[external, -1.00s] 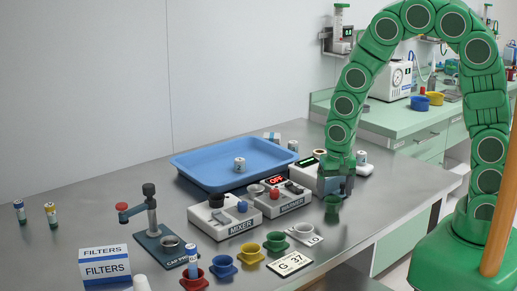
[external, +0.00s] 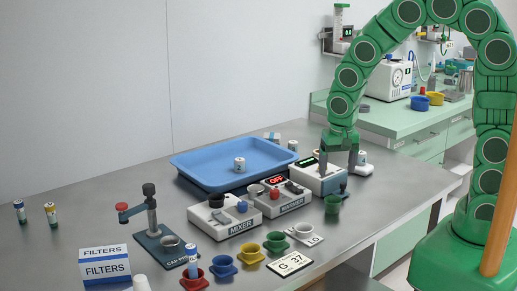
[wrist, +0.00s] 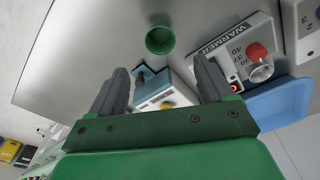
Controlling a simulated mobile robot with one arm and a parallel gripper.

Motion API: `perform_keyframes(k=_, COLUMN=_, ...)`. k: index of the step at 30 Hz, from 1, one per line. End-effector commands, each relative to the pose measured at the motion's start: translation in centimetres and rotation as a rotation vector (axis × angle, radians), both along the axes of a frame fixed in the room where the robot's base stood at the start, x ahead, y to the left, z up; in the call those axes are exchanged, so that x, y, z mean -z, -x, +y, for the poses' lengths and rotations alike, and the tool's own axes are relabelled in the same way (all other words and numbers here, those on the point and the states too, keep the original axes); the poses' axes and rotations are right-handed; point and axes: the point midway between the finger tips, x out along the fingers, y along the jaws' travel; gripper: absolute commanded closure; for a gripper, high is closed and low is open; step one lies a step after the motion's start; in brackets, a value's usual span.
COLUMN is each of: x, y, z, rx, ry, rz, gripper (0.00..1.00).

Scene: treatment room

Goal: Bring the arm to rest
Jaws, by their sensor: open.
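My green arm arches over the right side of the bench in the external view. My gripper (external: 339,163) points down, open and empty, over the white device with a green display (external: 318,180). In the wrist view the two grey fingers of my gripper (wrist: 162,85) stand wide apart with nothing held between them. A dark green cup (external: 332,205) stands on the bench in front of the device, apart from the fingers; it also shows in the wrist view (wrist: 160,40).
The warmer (external: 283,197) and mixer (external: 225,215) stand left of the gripper. A blue tray (external: 205,180) lies behind them. Coloured cups, a filters box (external: 105,268) and a cap press (external: 160,245) are toward the front left.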

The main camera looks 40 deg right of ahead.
Motion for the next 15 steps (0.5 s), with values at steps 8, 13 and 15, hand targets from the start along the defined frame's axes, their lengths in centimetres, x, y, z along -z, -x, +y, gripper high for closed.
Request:
perform_keyframes(k=8, x=0.0, y=0.0, z=0.0, rx=0.000, ry=0.000, rz=0.000, gripper=0.19)
perform_keyframes(k=13, x=-0.6, y=0.6, z=-0.9, rx=-0.016, ry=0.003, rz=0.012, gripper=0.19)
perform_keyframes(k=15, x=-1.3, y=1.3, z=-1.8, rx=-0.037, ry=0.005, rz=0.026, gripper=0.19)
